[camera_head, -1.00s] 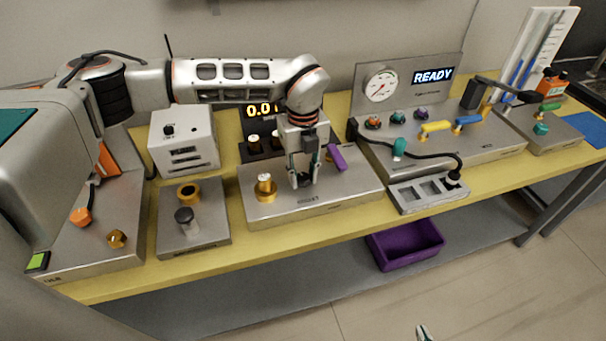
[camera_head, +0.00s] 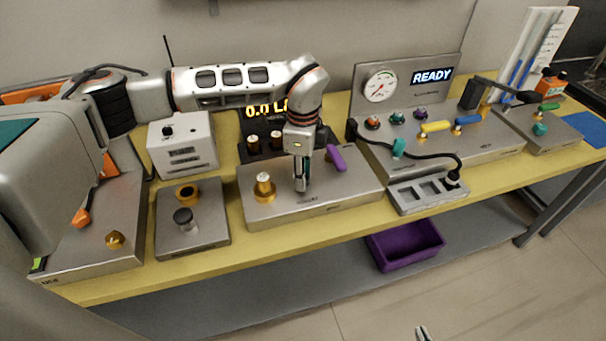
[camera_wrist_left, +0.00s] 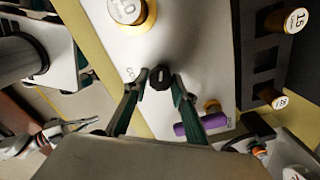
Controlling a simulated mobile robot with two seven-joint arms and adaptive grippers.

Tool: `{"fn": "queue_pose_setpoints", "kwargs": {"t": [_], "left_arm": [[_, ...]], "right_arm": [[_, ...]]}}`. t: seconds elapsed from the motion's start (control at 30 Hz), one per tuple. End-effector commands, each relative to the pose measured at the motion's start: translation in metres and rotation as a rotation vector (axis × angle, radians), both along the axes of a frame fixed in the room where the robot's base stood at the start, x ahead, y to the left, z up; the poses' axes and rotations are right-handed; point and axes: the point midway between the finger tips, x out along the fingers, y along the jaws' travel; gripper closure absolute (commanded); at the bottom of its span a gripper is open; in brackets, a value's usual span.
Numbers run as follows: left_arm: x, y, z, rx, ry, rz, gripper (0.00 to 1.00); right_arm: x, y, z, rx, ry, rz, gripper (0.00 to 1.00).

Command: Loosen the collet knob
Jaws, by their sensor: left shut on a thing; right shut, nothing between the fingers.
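The collet knob (camera_wrist_left: 161,77) is a small black faceted knob on top of the silver block (camera_head: 345,196). In the left wrist view it sits between the fingertips of my left gripper (camera_wrist_left: 158,84), which is shut on it. In the head view my left gripper (camera_head: 301,187) points straight down at the block, with its fingers seen nearly edge-on, and they hide the knob. My right gripper (camera_head: 423,334) shows only at the bottom edge of the head view. It is shut and empty, away from the bench; it also shows in the left wrist view (camera_wrist_left: 90,122).
On the same block, a brass post with a white top (camera_head: 264,187) stands left of my left gripper, and a purple lever (camera_head: 336,158) stands close on its right. A grey tray (camera_head: 405,204) with a black cable lies further right. A purple bin (camera_head: 405,262) sits below.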

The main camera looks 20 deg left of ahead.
Motion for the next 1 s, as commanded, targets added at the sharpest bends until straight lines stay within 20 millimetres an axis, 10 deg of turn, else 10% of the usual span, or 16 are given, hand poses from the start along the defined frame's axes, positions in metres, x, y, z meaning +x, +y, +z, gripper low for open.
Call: {"fn": "queue_pose_setpoints", "kwargs": {"t": [1.0], "left_arm": [[0.003, 0.0013, 0.0024, 0.0, -0.006, 0.34, 0.96]], "right_arm": [[0.0001, 0.0001, 0.0005, 0.0, -0.001, 0.0, 1.0]]}}
